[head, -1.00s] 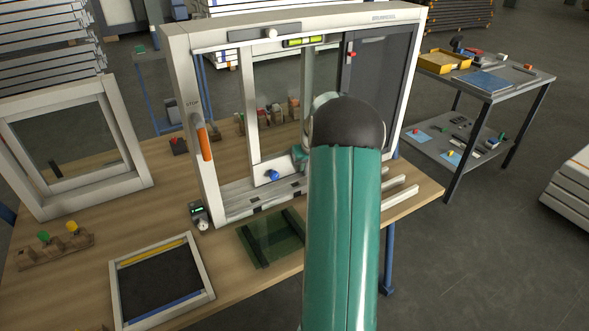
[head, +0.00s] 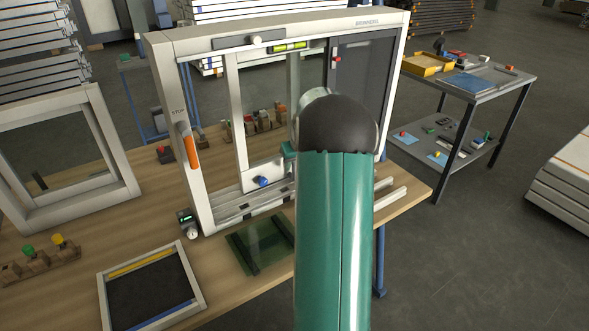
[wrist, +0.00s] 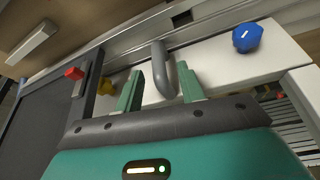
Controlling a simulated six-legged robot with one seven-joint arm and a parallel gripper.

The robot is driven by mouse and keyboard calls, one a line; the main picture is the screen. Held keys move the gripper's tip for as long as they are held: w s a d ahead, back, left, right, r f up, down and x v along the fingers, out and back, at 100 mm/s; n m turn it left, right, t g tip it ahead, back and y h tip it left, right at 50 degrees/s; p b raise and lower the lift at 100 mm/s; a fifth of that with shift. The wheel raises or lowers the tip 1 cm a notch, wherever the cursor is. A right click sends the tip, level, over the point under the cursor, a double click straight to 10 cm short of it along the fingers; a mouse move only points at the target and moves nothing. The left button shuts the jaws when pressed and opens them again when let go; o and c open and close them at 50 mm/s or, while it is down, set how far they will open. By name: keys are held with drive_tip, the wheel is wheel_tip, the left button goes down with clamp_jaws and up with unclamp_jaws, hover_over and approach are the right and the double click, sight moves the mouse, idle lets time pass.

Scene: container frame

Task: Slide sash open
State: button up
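The pale sash (head: 238,125) stands upright in the white window frame (head: 172,135). A gap lies between its left stile and the frame's left post. A blue knob (head: 262,181) is on its bottom rail and also shows in the wrist view (wrist: 247,38). In the wrist view a grey bar handle (wrist: 160,68) stands out from the white rail. My gripper (wrist: 160,88) is open, with one green finger on each side of the handle. The right finger is very near the handle; I cannot tell if it touches. In the head view my arm hides most of the gripper.
An orange grip (head: 190,152) is on the frame's left post. A red knob (head: 335,58) is on the dark panel (head: 362,80) at right. A green glass piece (head: 258,245), a dark tray (head: 150,290) and a small gauge (head: 188,224) lie in front of the frame.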

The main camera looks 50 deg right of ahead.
drive_tip(key=v, duration=0.9)
drive_tip(key=shift+s+r, duration=0.2)
drive_tip(key=shift+a, duration=0.1)
